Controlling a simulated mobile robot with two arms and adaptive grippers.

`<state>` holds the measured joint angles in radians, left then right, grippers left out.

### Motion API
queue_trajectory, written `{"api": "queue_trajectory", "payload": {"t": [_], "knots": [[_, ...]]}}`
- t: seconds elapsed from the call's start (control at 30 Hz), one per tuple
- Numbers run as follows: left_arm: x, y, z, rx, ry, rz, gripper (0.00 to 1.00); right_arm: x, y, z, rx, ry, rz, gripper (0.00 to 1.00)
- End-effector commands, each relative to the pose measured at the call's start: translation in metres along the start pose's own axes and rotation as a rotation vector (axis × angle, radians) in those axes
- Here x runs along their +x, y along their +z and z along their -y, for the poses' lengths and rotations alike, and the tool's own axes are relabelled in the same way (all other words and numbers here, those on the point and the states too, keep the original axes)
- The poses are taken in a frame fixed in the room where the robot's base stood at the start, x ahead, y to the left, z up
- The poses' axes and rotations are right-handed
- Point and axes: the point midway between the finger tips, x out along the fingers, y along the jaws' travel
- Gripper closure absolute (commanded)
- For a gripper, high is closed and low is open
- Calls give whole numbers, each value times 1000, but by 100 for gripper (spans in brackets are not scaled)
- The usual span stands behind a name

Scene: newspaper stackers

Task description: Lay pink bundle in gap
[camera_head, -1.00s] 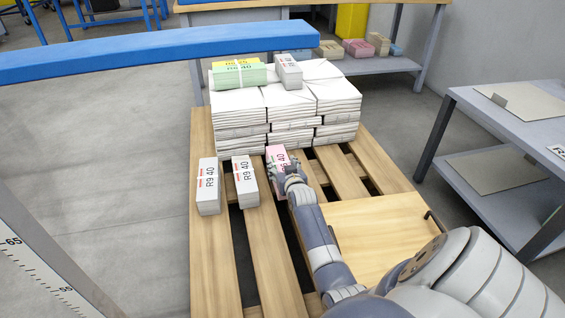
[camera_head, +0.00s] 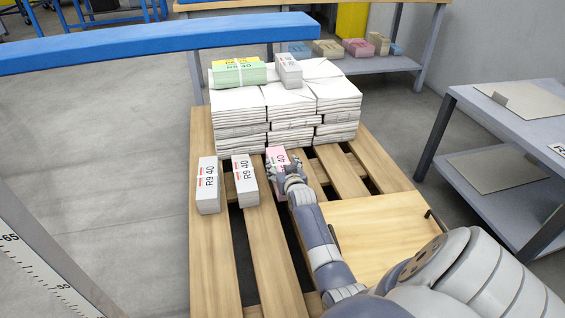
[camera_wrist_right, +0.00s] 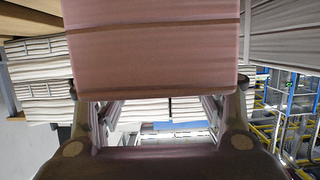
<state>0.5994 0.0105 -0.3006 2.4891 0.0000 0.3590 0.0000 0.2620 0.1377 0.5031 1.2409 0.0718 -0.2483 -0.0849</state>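The pink bundle (camera_head: 277,156) stands at the right end of a row of bundles on the wooden pallet, close to the front of the white stack. My right gripper (camera_head: 290,176) is at its near side and hides its lower part. In the right wrist view the pink bundle (camera_wrist_right: 153,50) fills the upper middle. There the two fingers of my right gripper (camera_wrist_right: 157,88) sit against its opposite edges and look shut on it. Two white R9 40 bundles (camera_head: 208,183) (camera_head: 244,180) stand to its left, with a gap between each. My left gripper is not in view.
White paper stacks (camera_head: 290,118) stand behind, topped by a green bundle (camera_head: 238,72) and a grey one (camera_head: 288,69). A blue beam (camera_head: 150,46) crosses the upper left. A grey shelf table (camera_head: 515,122) stands right. The pallet's front left slats (camera_head: 212,260) are bare.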

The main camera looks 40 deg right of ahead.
Motion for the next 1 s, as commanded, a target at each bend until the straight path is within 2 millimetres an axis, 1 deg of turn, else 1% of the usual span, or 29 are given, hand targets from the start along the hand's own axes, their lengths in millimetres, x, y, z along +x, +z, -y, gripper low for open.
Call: {"api": "queue_trajectory", "payload": {"t": [0.3, 0.33, 0.5, 0.67, 1.0], "knots": [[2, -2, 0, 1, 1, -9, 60, 0, 4, 0, 0, -1, 8, 21], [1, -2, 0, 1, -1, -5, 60, -1, 10, 1, 0, -1, 22, 21], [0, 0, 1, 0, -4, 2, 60, -6, 9, 0, -1, -1, 17, 21], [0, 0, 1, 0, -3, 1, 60, -22, 8, 1, -1, -1, 15, 21], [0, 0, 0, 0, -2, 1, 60, -63, 4, 0, 0, -1, 9, 21]]}}
